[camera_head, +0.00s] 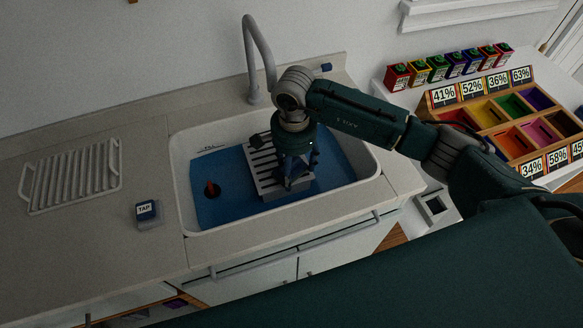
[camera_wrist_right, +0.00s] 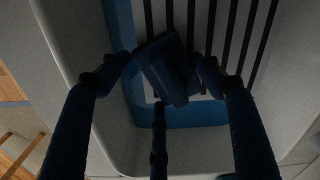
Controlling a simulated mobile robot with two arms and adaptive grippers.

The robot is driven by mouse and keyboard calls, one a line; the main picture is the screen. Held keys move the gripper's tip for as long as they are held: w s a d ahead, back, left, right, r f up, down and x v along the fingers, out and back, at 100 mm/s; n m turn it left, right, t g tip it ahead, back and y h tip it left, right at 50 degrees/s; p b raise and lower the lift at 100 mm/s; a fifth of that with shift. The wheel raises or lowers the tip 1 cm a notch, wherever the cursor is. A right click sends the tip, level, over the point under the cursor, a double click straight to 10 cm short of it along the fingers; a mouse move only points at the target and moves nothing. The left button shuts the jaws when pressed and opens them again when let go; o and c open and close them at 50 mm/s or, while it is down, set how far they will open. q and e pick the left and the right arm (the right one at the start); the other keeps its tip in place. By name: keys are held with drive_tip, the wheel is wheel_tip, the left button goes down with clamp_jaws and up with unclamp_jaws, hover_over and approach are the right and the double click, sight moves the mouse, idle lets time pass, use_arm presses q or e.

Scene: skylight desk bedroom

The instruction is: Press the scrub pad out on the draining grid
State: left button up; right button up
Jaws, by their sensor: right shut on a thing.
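My right gripper (camera_head: 293,178) reaches down into the sink (camera_head: 183,190), over the slatted draining grid (camera_head: 262,163). In the right wrist view its fingers are shut on a dark blue block, which I take as the scrub pad (camera_wrist_right: 168,72). The pad looks tilted and lies over the pale slats of the grid (camera_wrist_right: 225,30). I cannot tell whether it touches the slats. In the head view the gripper mostly hides the pad. My left gripper is not in view.
Blue water or lining covers the sink floor, with a small red and dark object (camera_head: 212,189) at left. The tap (camera_head: 259,60) rises behind. A white ribbed rack (camera_head: 72,175) and a small box labelled TAP (camera_head: 147,214) are on the left counter. Coloured bins (camera_head: 500,115) stand at right.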

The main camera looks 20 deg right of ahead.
sight(293, 172)
drive_tip(key=shift+s+f, duration=0.15)
drive_tip(key=shift+r+p, duration=0.45)
drive_tip(key=shift+r, duration=0.4)
drive_tip(key=shift+r+p, duration=1.15)
drive_tip(key=shift+r, duration=1.55)
